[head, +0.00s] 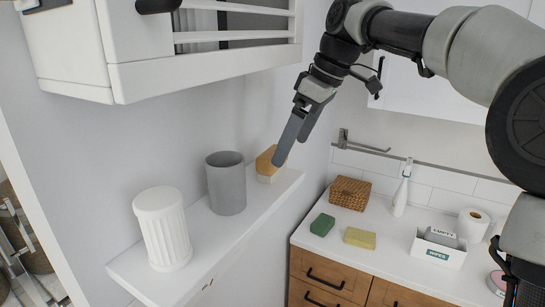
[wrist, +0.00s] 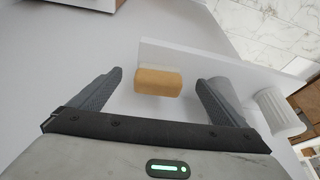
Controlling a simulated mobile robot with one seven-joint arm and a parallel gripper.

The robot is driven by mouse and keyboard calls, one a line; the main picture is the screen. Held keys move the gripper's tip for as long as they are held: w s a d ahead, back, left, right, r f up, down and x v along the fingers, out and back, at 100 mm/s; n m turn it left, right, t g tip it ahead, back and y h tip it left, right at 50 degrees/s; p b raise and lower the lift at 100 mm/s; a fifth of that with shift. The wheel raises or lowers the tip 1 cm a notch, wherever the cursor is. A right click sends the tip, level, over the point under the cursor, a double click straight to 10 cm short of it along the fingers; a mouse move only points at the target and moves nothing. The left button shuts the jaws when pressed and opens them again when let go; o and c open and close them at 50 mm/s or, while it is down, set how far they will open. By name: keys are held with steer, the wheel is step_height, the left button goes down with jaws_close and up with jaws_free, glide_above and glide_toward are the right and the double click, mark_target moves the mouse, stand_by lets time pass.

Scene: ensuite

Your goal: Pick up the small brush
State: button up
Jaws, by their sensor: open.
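The small brush (head: 266,164) has a tan wooden top over a pale lower part. It lies at the far end of the white wall shelf (head: 218,231). In the wrist view the brush (wrist: 158,82) shows as a tan block between the two fingers. My gripper (head: 291,151) is open and empty, tilted down, just above and to the right of the brush in the head view. One fingertip overlaps the brush's right edge there; I cannot tell whether they touch. In the wrist view my gripper (wrist: 160,77) has a finger on each side of the brush, with gaps.
A grey cup (head: 226,185) stands close beside the brush, and a white ribbed cup (head: 162,230) stands nearer. A white wall cabinet (head: 200,65) hangs above. The lower counter at right holds a wicker box (head: 350,193), a green sponge (head: 322,225) and a yellow sponge (head: 360,238).

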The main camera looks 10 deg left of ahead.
mark_target(267, 173)
steer(key=shift+w+a+r, duration=0.1)
steer(key=shift+w+a, duration=0.05)
steer(key=shift+a, duration=0.4)
steer(key=shift+w+a, duration=0.15)
steer(key=shift+a, duration=0.4)
steer(key=x, duration=0.5)
steer(key=shift+w+a, duration=0.1)
steer(key=shift+a, duration=0.15)
steer(key=c, duration=1.2)
